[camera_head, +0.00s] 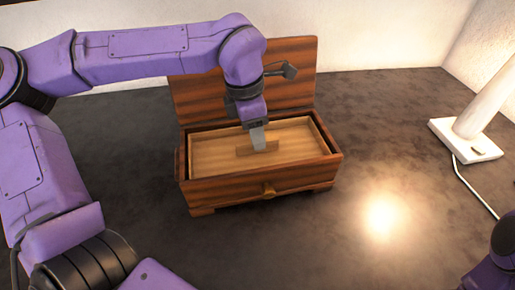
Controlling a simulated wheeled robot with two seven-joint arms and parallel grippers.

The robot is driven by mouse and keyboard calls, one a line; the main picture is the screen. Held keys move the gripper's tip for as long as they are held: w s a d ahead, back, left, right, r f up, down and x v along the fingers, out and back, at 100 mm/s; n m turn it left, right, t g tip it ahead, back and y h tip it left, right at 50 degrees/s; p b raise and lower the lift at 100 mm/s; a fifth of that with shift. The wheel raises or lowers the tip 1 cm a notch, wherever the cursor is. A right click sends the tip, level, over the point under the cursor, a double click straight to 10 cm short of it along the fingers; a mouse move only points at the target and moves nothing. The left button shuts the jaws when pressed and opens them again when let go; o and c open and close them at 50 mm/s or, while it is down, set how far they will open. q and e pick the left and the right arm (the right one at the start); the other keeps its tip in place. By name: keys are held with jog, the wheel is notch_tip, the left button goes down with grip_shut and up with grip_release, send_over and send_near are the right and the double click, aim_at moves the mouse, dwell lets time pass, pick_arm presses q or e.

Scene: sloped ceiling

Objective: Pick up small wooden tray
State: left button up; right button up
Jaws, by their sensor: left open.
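A small light wooden tray (215,154) sits inside a dark reddish wooden box (225,190). The box stands on the dark table with its lid (295,60) raised at the back.
A white lamp base (466,141) with a slanted post stands at the right, its cable (478,188) running down the right side. The dark table (330,235) is clear in front and right of the box. A wall is behind.

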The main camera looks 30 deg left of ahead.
pick_arm(q)
notch_tip(320, 180, down, 3)
jog(key=shift+w+d+r, duration=0.1)
jog(key=shift+w+d, duration=0.05)
grip_shut()
